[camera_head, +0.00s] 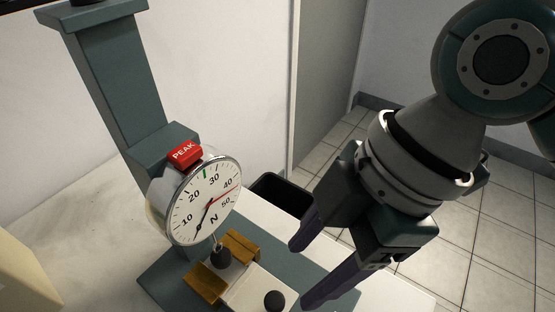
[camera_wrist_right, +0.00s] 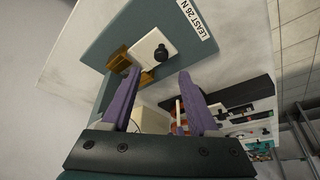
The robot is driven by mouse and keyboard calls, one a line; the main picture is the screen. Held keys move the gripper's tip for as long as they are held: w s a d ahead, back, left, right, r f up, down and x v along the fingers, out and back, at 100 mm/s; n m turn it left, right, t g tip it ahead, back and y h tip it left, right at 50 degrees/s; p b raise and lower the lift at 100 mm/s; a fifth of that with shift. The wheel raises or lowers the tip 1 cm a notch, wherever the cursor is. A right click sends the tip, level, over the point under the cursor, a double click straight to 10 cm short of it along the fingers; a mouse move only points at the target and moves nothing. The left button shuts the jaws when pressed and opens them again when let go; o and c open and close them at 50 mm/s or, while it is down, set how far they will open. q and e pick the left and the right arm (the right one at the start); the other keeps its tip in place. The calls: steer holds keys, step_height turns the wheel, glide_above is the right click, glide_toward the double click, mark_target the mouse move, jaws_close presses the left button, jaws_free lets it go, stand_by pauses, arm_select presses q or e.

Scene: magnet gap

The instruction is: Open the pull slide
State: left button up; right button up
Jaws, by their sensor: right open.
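The pull slide (camera_head: 251,289) is a pale plate with a black knob (camera_head: 274,300) at the bottom of the head view. Yellow-brown blocks (camera_head: 207,284) flank its far end. A second dark knob (camera_head: 221,257) hangs below the round dial gauge (camera_head: 203,203), which has a red PEAK tag (camera_head: 184,152). My right gripper (camera_head: 303,273) is open and empty, its purple fingers right of the slide, apart from the knob. In the right wrist view the slide (camera_wrist_right: 152,39) and its knob (camera_wrist_right: 161,53) show beyond the fingertips (camera_wrist_right: 159,74). My left gripper is not in view.
A teal column (camera_head: 115,80) carries the gauge above a teal base (camera_head: 168,281). A black bin (camera_head: 280,193) stands behind. A label reading LEAST 26 N (camera_wrist_right: 196,24) is on the base. Dark and coloured items (camera_wrist_right: 245,115) show at right in the wrist view.

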mark_target(275, 300)
steer(key=b+x, duration=0.1)
steer(key=x, duration=0.6)
steer(key=shift+s+f, duration=0.2)
steer(key=shift+f, duration=0.05)
steer(key=shift+a+f+b, duration=0.15)
steer(key=shift+f+b, duration=0.15)
steer(key=shift+w, duration=0.1)
steer(key=shift+c, duration=0.3)
steer(key=c, duration=0.6)
jaws_close()
